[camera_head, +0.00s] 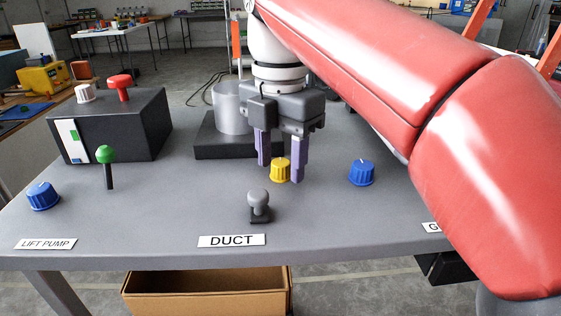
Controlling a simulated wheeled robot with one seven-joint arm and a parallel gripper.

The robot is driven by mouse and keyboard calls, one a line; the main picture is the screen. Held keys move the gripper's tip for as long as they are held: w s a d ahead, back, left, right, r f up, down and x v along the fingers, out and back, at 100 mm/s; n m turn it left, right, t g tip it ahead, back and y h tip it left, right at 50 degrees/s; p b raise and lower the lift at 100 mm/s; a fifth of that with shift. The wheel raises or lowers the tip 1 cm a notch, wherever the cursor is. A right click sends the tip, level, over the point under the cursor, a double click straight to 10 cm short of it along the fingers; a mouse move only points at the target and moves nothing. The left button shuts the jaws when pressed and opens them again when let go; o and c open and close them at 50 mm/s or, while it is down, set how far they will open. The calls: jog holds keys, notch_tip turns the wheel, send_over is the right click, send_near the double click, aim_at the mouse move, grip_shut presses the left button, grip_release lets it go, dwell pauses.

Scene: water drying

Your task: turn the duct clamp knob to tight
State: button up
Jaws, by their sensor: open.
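A yellow ribbed knob (280,171) stands on the grey table behind the DUCT label (232,240). My gripper (281,172) points down from above, open, with one purple finger to the left of the yellow knob and the other at its right side. I cannot tell whether the fingers touch it. A grey cylinder (229,108) on a black base (217,140) stands behind and to the left of the gripper. A small grey round-topped knob (259,203) on a dark base is in front of the yellow knob. Which one is the clamp knob is not labelled.
A blue knob (361,173) stands to the right, close to my red arm. At left are another blue knob (43,196), a green-topped lever (106,156) and a black box (110,126) with red and white knobs. A cardboard box (206,294) is below the table's front edge.

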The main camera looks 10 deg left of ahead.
jog(key=shift+f, duration=0.1)
jog(key=c, duration=1)
